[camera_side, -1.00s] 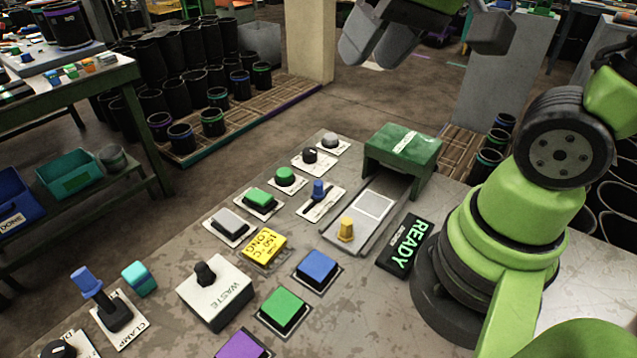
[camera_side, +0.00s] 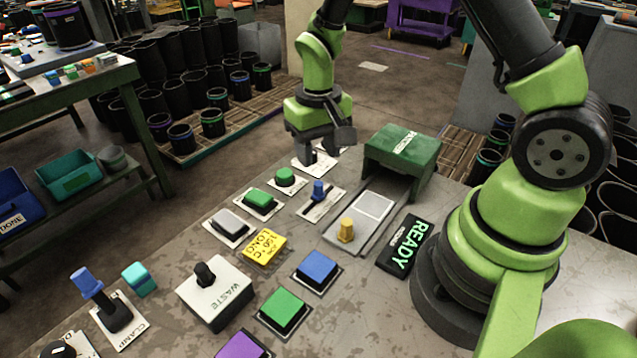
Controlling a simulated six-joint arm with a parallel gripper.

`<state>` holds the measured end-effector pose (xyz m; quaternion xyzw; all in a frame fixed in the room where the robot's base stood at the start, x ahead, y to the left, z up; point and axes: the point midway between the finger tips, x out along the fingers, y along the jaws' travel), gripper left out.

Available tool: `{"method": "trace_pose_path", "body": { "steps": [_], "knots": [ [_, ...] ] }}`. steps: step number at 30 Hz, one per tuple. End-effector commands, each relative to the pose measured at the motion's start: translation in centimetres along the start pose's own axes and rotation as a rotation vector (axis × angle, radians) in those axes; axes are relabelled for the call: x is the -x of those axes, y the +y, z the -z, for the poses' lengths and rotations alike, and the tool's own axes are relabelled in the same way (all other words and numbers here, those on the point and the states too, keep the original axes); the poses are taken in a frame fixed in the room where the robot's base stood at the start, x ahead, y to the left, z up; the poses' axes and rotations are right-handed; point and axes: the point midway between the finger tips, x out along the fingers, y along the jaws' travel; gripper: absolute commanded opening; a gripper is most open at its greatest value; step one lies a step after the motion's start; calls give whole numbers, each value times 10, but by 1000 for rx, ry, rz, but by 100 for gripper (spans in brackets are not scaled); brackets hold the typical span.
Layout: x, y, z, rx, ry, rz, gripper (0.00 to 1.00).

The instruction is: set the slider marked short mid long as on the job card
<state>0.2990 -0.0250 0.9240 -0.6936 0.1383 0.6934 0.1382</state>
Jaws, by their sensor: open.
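The slider is a blue knob (camera_side: 318,190) on a dark slot in a white plate (camera_side: 312,210). The knob stands near the middle of the slot; the plate's lettering is too small to read. The job card is a yellow card (camera_side: 265,246) on the bench, reading "150 C LONG". My gripper (camera_side: 317,156) is open and points down, behind the slider and apart from it. It is over the white plate (camera_side: 303,168) of the black dial, and it hides the dial itself.
A green housing (camera_side: 403,148) stands right of the gripper, with a sliding tray and yellow knob (camera_side: 346,230) in front. Green buttons (camera_side: 285,176) (camera_side: 260,199) lie left of the slider. A READY display (camera_side: 405,244), blue button (camera_side: 318,265) and WASTE box (camera_side: 215,295) are nearer.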

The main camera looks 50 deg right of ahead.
Motion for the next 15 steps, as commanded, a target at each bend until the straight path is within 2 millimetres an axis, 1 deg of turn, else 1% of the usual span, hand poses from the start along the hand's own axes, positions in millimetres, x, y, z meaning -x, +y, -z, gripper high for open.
{"method": "trace_pose_path", "body": {
  "steps": [1, 3, 9, 12, 15],
  "knots": [
    [-11, 0, -2, 0, -7, -2, 45],
    [-24, 0, -2, 1, -8, -3, 45],
    [-59, 0, -2, 0, -6, -2, 45],
    [-70, 0, -1, -1, -4, -1, 45],
    [-77, 0, -1, 0, -2, 0, 45]
  ]
}}
